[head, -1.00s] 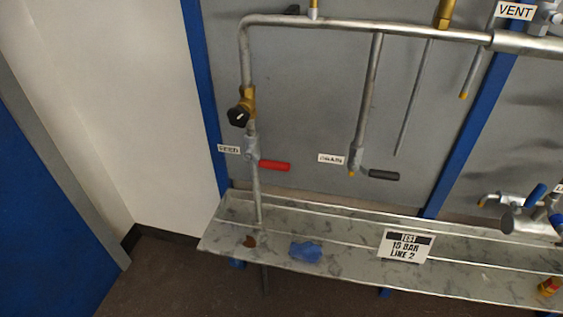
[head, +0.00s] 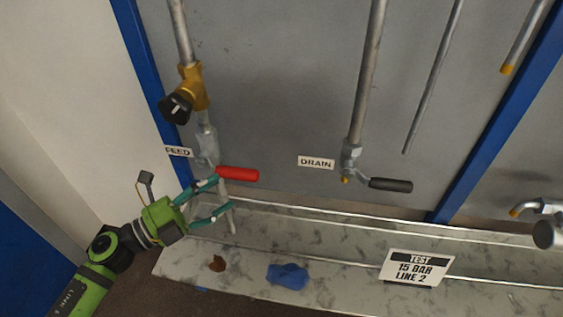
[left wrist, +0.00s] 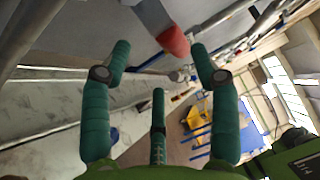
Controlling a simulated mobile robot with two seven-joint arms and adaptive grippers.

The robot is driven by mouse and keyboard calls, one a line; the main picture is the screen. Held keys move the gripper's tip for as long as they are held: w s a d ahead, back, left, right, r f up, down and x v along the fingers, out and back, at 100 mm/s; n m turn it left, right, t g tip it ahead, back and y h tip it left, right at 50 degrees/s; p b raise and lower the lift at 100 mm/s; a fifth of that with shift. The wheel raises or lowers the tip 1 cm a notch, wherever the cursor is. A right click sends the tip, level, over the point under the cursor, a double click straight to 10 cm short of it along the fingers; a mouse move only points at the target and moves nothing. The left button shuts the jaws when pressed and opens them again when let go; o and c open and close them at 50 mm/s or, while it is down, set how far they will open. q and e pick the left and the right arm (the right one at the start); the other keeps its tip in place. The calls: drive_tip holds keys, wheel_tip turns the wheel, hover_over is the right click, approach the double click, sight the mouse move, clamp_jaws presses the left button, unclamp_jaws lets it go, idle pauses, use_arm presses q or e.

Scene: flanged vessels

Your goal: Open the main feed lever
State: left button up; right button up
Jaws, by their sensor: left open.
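The red feed lever (head: 238,174) sticks out to the right from the valve (head: 207,145) beside the FEED label (head: 178,152). It lies roughly level, across the vertical pipe. My left gripper (head: 222,194) is open, just below and left of the red handle in the head view, with its green fingers pointing right. In the left wrist view, the handle's red end (left wrist: 173,41) shows ahead, near the fingertips of the open gripper (left wrist: 159,62). I cannot tell whether a finger touches it. My right gripper is not in view.
A brass fitting with a black knob (head: 178,106) sits above the feed valve. A dark-handled drain lever (head: 390,184) is to the right. The tray (head: 345,232) below carries a blue cloth (head: 288,275), a brown spot and a TEST sign (head: 417,267).

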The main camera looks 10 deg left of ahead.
sight(238, 175)
use_arm(q)
drive_tip(key=shift+h, duration=0.3)
drive_tip(key=p+x, duration=0.1)
drive_tip(key=x, duration=0.1)
drive_tip(key=p+x, duration=0.1)
drive_tip(key=x, duration=0.3)
drive_tip(key=shift+s+d+r+p, duration=0.1)
drive_tip(key=shift+r+p, duration=0.3)
drive_tip(key=shift+r, duration=0.05)
drive_tip(key=shift+m, duration=0.3)
drive_tip(key=shift+s, duration=0.1)
clamp_jaws()
